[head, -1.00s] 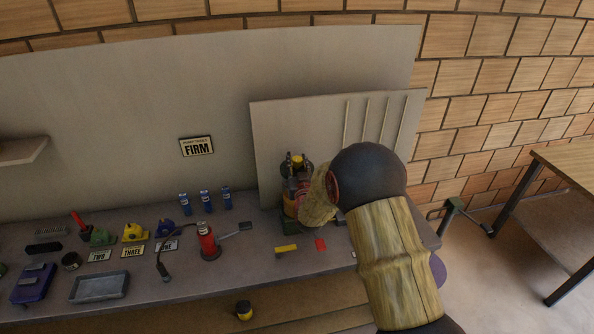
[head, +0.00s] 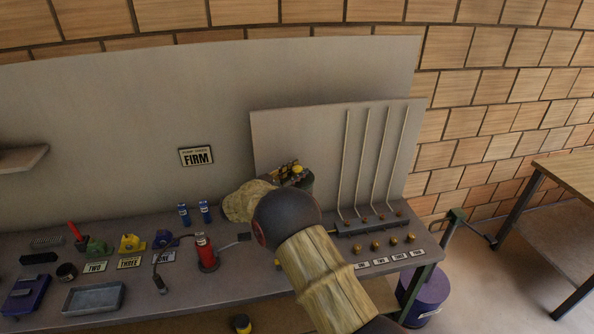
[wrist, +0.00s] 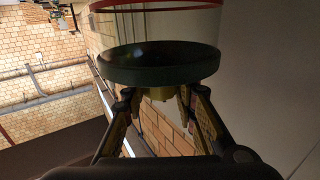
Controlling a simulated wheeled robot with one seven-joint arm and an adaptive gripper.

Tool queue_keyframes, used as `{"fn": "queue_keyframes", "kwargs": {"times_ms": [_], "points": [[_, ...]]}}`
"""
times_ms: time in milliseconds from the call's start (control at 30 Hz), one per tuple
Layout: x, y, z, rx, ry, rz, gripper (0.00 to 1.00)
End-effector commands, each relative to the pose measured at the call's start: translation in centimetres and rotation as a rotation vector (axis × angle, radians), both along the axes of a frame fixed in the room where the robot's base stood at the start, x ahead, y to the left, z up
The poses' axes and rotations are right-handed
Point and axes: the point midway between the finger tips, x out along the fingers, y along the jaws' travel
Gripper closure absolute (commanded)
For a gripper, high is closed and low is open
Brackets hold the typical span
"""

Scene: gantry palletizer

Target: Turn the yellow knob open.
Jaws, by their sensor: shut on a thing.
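The yellow knob (head: 299,169) shows in the head view in front of the grey back panel, partly covered by my gripper (head: 286,173). In the wrist view, a small part of the yellow knob (wrist: 160,94) shows between my two fingers, under a dark green round rim (wrist: 160,66) with a clear glass wall. My fingers are closed on the knob from both sides. My wrist and forearm hide most of the body below the knob in the head view. How far the knob is turned cannot be told.
Several brass valves (head: 376,246) with upright pipes stand on the bench right of my arm. A red cylinder (head: 205,250) and blue cans (head: 184,215) stand to the left. A purple drum (head: 428,294) is on the floor at the right.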

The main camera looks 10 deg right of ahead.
Motion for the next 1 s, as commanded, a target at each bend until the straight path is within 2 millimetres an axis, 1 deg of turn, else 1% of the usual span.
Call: {"fn": "queue_keyframes", "kwargs": {"times_ms": [200, 433, 700, 1000], "points": [[0.17, 0.06, 0.05, 0.001, -0.005, -0.155, 0.97], [0.16, 0.02, 0.1, 0.0, -0.005, -0.259, 0.97], [0.13, -0.02, 0.2, 0.0, -0.004, -0.312, 0.97], [0.14, -0.04, 0.28, -0.001, -0.005, -0.318, 0.97]]}}
